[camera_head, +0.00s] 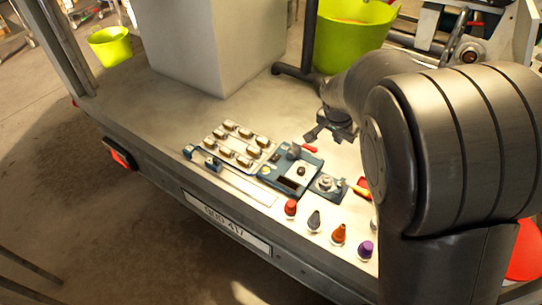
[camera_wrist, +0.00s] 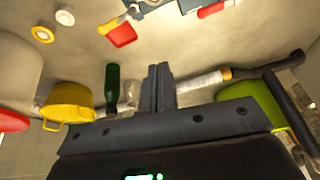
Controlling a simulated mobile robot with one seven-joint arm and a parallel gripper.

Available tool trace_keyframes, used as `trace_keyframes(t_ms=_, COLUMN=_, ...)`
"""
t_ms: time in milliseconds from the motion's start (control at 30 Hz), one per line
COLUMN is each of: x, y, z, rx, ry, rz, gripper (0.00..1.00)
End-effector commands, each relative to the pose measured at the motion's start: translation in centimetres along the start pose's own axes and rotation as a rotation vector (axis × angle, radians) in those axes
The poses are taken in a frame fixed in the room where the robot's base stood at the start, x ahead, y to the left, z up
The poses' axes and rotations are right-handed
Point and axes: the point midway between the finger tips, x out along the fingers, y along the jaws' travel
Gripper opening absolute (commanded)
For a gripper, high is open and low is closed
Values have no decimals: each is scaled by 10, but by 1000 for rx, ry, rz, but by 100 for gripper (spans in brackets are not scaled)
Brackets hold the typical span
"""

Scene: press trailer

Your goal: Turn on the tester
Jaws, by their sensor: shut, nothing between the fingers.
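The tester appears to be the blue box (camera_head: 291,171) on the trailer bed, near its front edge. It has a pale plate with a small dark knob and a dark slot; I cannot read any switch state. A grey part with a red tip (camera_head: 308,148) is at its back edge. My gripper (camera_head: 314,134) is above and just behind the box, apart from it. In the wrist view its two dark fingers (camera_wrist: 158,86) are together with nothing between them. A blue edge at the top of that view (camera_wrist: 188,5) may be the tester.
A tray of metal pieces (camera_head: 238,143) lies left of the box, and a smaller blue device (camera_head: 326,185) right of it. Several coloured cones, including a red one (camera_head: 291,208), line the front edge. A large pale block (camera_head: 205,45) and a green bucket (camera_head: 350,35) stand behind.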

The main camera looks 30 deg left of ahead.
Motion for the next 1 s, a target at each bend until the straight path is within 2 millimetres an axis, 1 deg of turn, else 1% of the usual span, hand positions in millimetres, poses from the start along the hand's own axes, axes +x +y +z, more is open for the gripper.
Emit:
trace_keyframes(t_ms=33, x=9, y=-18, z=8, rx=-15, ry=15, rz=8, gripper=0)
trace_keyframes(t_ms=267, x=37, y=-87, z=40, rx=-53, ry=98, rz=23, gripper=0)
trace_keyframes(t_ms=400, x=50, y=-129, z=65, rx=-83, ry=158, rz=18, gripper=0)
trace_keyframes(t_ms=500, x=57, y=-156, z=84, rx=-105, ry=199, rz=11, gripper=0)
trace_keyframes(t_ms=600, x=62, y=-177, z=100, rx=-123, ry=235, rz=-1, gripper=0)
trace_keyframes(t_ms=700, x=64, y=-192, z=113, rx=-137, ry=261, rz=-11, gripper=0)
trace_keyframes(t_ms=800, x=66, y=-201, z=121, rx=-145, ry=275, rz=-18, gripper=0)
trace_keyframes(t_ms=1000, x=66, y=-205, z=124, rx=-147, ry=282, rz=-22, gripper=0)
